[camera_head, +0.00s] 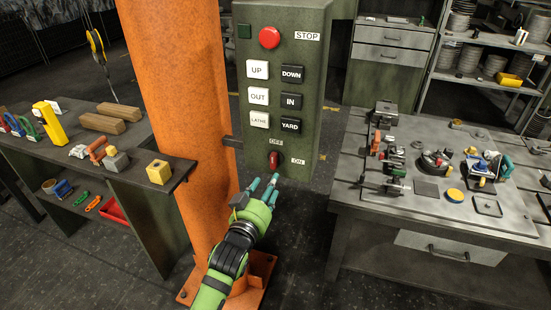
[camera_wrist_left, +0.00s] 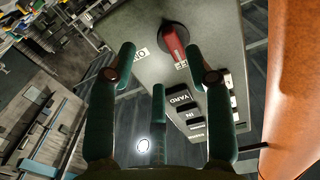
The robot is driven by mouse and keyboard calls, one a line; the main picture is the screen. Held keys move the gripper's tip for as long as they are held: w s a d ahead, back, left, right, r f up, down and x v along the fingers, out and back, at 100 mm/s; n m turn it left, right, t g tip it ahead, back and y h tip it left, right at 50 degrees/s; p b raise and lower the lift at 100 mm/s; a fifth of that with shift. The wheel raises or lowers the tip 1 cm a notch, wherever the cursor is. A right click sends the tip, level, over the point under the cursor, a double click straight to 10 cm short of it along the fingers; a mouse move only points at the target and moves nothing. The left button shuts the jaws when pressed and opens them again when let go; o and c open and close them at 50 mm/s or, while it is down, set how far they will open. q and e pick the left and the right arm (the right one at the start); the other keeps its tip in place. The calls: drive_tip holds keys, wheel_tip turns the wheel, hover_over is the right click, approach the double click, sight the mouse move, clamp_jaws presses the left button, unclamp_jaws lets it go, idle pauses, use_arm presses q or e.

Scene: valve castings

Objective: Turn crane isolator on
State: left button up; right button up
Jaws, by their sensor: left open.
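The crane isolator is a red handle (camera_head: 274,160) low on the front of the green control box (camera_head: 278,105). The OFF label is above it and the ON label to its right. The handle is upright, pointing toward OFF. In the left wrist view the red handle (camera_wrist_left: 176,48) shows on its dark round base, beyond and between the fingertips. My left gripper (camera_head: 263,187) is open, just below the handle, with its fingers pointing up toward it. No contact with the handle is visible. My right gripper is not in view.
Above the isolator are a red STOP button (camera_head: 269,38) and several labelled push buttons. An orange column (camera_head: 180,100) stands left of the box. A workbench with castings (camera_head: 425,204) is at right, and a dark shelf table (camera_head: 140,158) at left.

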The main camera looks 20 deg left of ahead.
sight(274, 165)
use_arm(q)
drive_tip(key=shift+w+a+r+p, duration=0.25)
drive_tip(key=shift+w+r, duration=0.2)
drive_tip(key=shift+w, duration=0.15)
drive_tip(key=shift+w+a+r+p, duration=0.1)
drive_tip(key=shift+w+a+r, duration=0.1)
drive_tip(key=shift+w+r, duration=0.35)
drive_tip(key=w, duration=0.3)
drive_tip(key=shift+w+d+f+p, duration=0.2)
drive_tip(key=shift+w+p, duration=0.15)
drive_tip(key=shift+w+f, duration=0.1)
drive_tip(key=shift+w, duration=0.5)
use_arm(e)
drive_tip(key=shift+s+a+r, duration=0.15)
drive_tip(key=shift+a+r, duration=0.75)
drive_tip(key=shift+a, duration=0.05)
use_arm(q)
clamp_jaws()
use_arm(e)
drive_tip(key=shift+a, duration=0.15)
